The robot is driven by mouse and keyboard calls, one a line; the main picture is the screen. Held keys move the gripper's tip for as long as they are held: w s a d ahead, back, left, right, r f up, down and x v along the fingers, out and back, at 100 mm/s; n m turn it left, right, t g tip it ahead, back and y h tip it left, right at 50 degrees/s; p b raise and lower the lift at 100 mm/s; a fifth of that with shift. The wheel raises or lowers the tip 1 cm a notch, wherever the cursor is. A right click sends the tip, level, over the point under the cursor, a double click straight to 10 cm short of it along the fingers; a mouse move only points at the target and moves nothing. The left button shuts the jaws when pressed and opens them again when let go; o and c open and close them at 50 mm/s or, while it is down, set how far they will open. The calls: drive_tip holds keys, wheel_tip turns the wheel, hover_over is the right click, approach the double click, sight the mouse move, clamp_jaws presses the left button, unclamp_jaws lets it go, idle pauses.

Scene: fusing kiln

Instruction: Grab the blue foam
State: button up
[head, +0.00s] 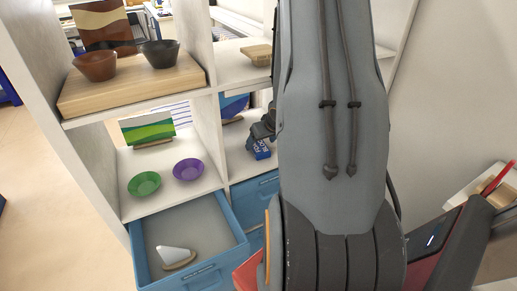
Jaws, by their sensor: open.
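A small blue block with pale lettering, which looks like the blue foam (261,149), is on the middle-level shelf of the white shelving, right of the upright divider. My gripper (263,137) is dark and small in the head view, right at the block's upper side. It is open. My own arm covers much of the middle of the picture and hides the shelf to the right. I cannot tell whether the fingers touch the block or straddle it.
Left of the divider are a green bowl (144,184), a purple bowl (188,169) and a green panel (148,128). Below, an open blue drawer (190,283) holds a white-bladed tool (175,255). A wooden board (133,88) above carries a brown bowl (95,66) and a black bowl (160,53).

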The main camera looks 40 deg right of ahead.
sight(259, 146)
drive_tip(key=shift+x, duration=1.75)
drive_tip(key=shift+s+d, duration=0.1)
drive_tip(key=shift+s, duration=0.05)
drive_tip(key=c, duration=1.1)
